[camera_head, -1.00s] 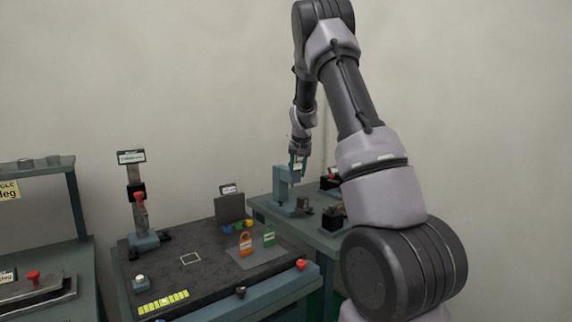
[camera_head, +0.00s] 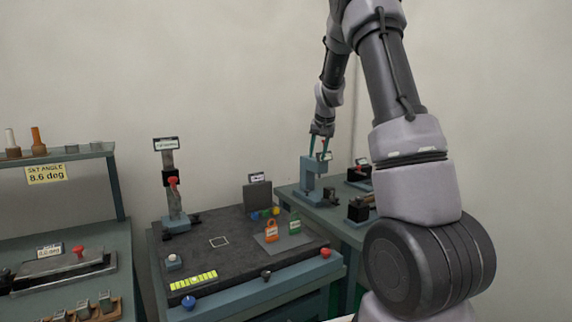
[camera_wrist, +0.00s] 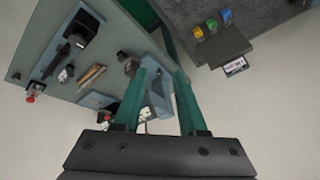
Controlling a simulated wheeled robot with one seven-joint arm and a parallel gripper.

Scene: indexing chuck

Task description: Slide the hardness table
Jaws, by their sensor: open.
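A blue-grey C-shaped bench device (camera_head: 309,178), which looks like the hardness tester, stands on the right bench. It carries a small pale label near its top. I cannot make out its sliding table clearly. My gripper (camera_head: 320,150) is over the top of this device, with its green fingers pointing down. In the wrist view my gripper (camera_wrist: 163,75) has its two fingers apart, and the device (camera_wrist: 157,92) shows between and beyond them. I cannot tell whether the fingers touch it. Nothing is held.
The right bench (camera_wrist: 60,35) also holds a black fixture with a red knob. The middle bench has a dark slab (camera_head: 205,255), a post stand (camera_head: 172,190), orange and green padlock-like tags and a dark upright block (camera_head: 258,195). The left bench has a shelf with an angle sign (camera_head: 46,174).

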